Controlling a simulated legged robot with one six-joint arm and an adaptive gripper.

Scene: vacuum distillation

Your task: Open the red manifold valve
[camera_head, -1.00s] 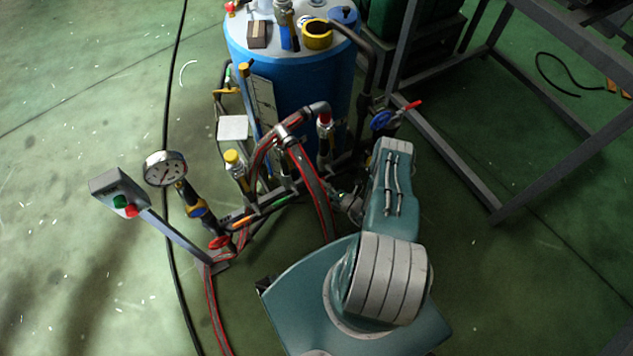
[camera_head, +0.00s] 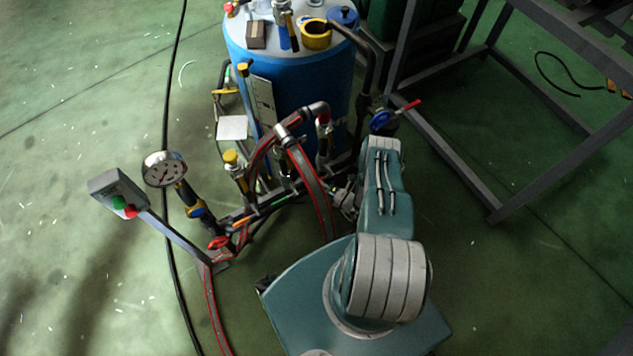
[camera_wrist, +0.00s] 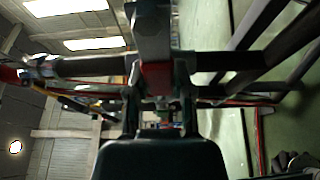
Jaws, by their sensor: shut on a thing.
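In the wrist view a red valve part (camera_wrist: 156,78) sits between the two dark fingers of my gripper (camera_wrist: 160,104), which is shut on it. A grey piece extends above the red part, and a dark pipe crosses behind it. In the head view the manifold (camera_head: 268,203) stands in front of the blue drum. A red-capped valve (camera_head: 323,118) rises at its right, and a yellow-capped valve (camera_head: 232,160) at its left. My gripper (camera_head: 345,200) is low beside the manifold's right side, mostly hidden by my arm, so its grasp cannot be seen there.
The blue drum (camera_head: 290,75) stands behind. A gauge (camera_head: 164,169) and a button box (camera_head: 119,193) are at left. A blue valve with a red lever (camera_head: 382,121) is at right, near a metal frame (camera_head: 460,165). Hoses lie at front left.

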